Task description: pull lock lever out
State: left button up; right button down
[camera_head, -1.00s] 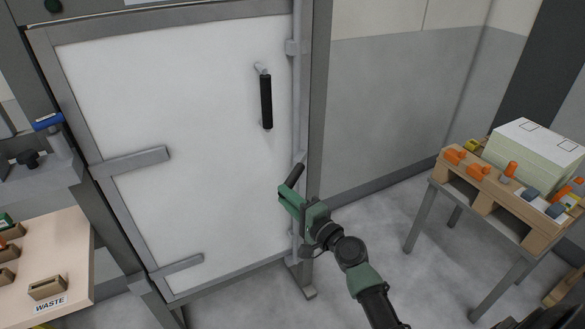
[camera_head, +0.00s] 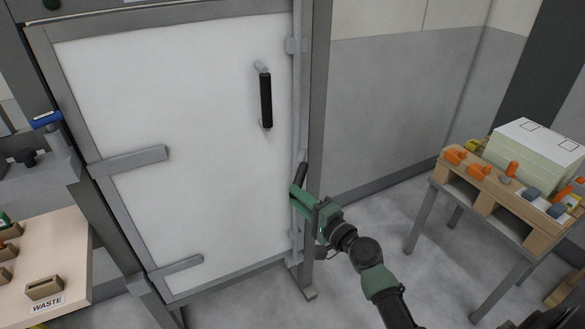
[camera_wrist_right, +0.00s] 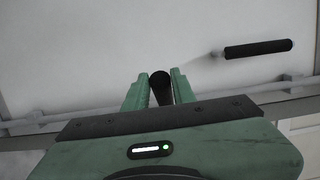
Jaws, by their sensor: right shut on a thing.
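The lock lever (camera_head: 301,174) is a short dark bar on the locking rod at the right edge of a white panel door (camera_head: 190,120). My right gripper (camera_head: 296,192) is green and is shut on the lever. In the right wrist view the lever's round dark end (camera_wrist_right: 160,80) shows between the two green fingers of my right gripper (camera_wrist_right: 160,88). The lever's lower part is hidden by the fingers. In the head view the lever stands nearly upright. My left gripper is not in view.
A black door handle (camera_head: 266,100) is above the lever. A pallet with orange parts and a pale block (camera_head: 535,147) stands on a table at right. A bench with a WASTE label (camera_head: 47,303) is at lower left. The floor between is clear.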

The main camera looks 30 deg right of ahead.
jog(key=shift+s+d+b, duration=0.2)
jog(key=shift+s+d, duration=0.1)
jog(key=shift+d, duration=0.3)
jog(key=shift+s+d+b, duration=0.15)
jog(key=shift+s+d, duration=0.15)
jog(key=shift+d, duration=0.35)
jog(key=shift+s+d+f+b, duration=0.1)
jog(key=shift+s+d+b, duration=0.1)
jog(key=shift+d+b, duration=0.4)
jog(key=shift+s+d+b, duration=0.15)
jog(key=shift+d+b, duration=0.1)
jog(key=shift+d, duration=0.55)
jog(key=c, duration=1.2)
grip_release()
jog(key=shift+o, duration=0.2)
jog(key=shift+b+v, duration=0.35)
jog(key=shift+v, duration=1.65)
jog(key=shift+a, duration=0.1)
